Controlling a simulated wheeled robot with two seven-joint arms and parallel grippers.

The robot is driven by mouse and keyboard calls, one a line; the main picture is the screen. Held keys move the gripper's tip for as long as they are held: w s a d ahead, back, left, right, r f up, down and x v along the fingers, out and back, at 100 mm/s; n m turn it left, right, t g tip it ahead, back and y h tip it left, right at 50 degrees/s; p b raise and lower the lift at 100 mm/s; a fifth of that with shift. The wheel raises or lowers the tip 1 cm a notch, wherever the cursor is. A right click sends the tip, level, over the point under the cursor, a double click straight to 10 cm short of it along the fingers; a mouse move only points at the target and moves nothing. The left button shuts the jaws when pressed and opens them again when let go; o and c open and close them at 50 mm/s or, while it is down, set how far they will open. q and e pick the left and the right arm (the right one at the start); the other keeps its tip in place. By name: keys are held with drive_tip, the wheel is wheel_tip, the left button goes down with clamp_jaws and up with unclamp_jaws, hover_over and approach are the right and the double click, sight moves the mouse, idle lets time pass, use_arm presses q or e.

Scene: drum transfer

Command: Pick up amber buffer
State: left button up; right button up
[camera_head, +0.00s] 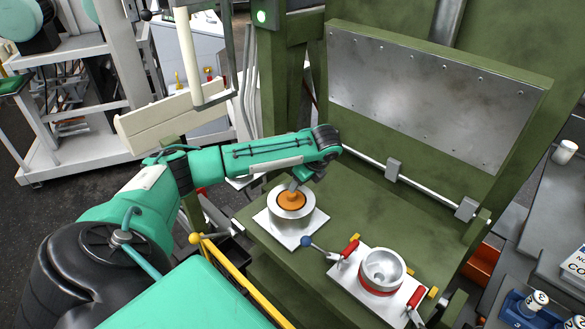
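The amber buffer (291,203), an orange disc with a raised middle, sits on top of a silver drum (290,220) on a white square plate near the left of the green bench. My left arm comes in from the left and bends down at its wrist over the drum. My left gripper (293,187) is small in view and points down at the buffer's middle, touching it or just above it. The wrist partly hides the gripper, and I cannot tell whether its fingers are closed. My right gripper is not in view.
A second silver drum (382,269) with a red band sits on a white plate with red-handled clamps to the right. A blue ball-ended lever (307,242) stands between the two. A yellow rail (235,275) runs in front.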

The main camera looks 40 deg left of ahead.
sight(293, 195)
use_arm(q)
drive_tip(key=x, duration=0.3)
drive_tip(key=shift+w+d+f, duration=0.1)
drive_tip(key=shift+w+f, duration=0.05)
drive_tip(key=shift+w, duration=0.15)
drive_tip(key=shift+s+a+f+p, duration=0.25)
drive_tip(key=shift+a+p, duration=0.2)
drive_tip(key=shift+p, duration=0.25)
drive_tip(key=p+x, duration=0.1)
drive_tip(key=x, duration=0.2)
drive_tip(key=shift+w+a+f, duration=0.1)
drive_tip(key=shift+a+f, duration=0.15)
drive_tip(key=shift+a, duration=0.1)
drive_tip(key=shift+a+f+p, duration=0.1)
drive_tip(key=shift+f+p, duration=0.2)
drive_tip(key=shift+f, duration=0.1)
clamp_jaws()
